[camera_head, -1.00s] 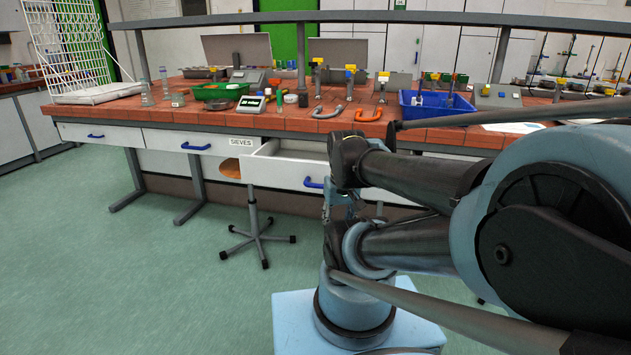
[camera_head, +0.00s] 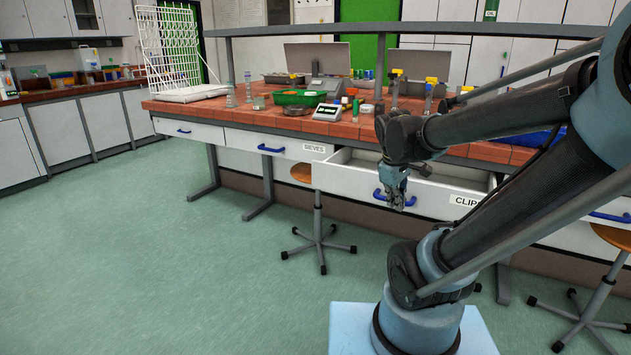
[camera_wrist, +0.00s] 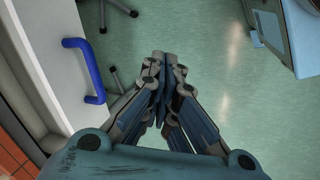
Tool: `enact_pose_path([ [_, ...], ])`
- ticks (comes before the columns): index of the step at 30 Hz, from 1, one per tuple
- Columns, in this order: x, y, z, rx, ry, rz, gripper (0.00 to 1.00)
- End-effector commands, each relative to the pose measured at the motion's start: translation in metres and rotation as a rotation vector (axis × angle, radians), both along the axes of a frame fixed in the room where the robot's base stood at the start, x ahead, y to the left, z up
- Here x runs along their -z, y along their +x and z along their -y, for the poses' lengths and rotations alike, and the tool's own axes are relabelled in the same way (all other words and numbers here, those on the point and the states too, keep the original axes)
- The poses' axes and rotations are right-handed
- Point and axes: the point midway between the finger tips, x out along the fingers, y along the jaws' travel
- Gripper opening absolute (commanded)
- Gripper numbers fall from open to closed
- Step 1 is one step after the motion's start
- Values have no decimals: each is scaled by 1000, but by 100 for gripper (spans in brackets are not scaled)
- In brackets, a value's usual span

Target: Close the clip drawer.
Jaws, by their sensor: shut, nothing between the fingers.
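The clip drawer (camera_head: 345,184) stands pulled out from the bench, with a white front, a blue handle and a label that reads "CLIP" in the part that shows. Its inside shows over the front panel, and part of the front is hidden behind my arm. My gripper (camera_head: 397,205) is in front of the drawer front, close to the handle in the head view. In the wrist view my gripper (camera_wrist: 162,58) is shut and empty, over the floor. The drawer's blue handle (camera_wrist: 88,72) is left of the fingers there, apart from them.
The sieves drawer (camera_head: 240,141) to the left is shut. A stool (camera_head: 318,240) stands below the bench, and another stool (camera_head: 600,285) is at the right. The bench top holds a green tray (camera_head: 300,98) and a scale (camera_head: 327,112). The floor at the left is clear.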

Motion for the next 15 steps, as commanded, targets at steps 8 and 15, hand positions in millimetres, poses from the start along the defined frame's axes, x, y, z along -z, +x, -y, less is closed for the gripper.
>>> enact_pose_path([
  [8,-16,66,-40,-387,-183,-14,0],
  [15,-22,118,-87,-707,-353,-32,0],
])
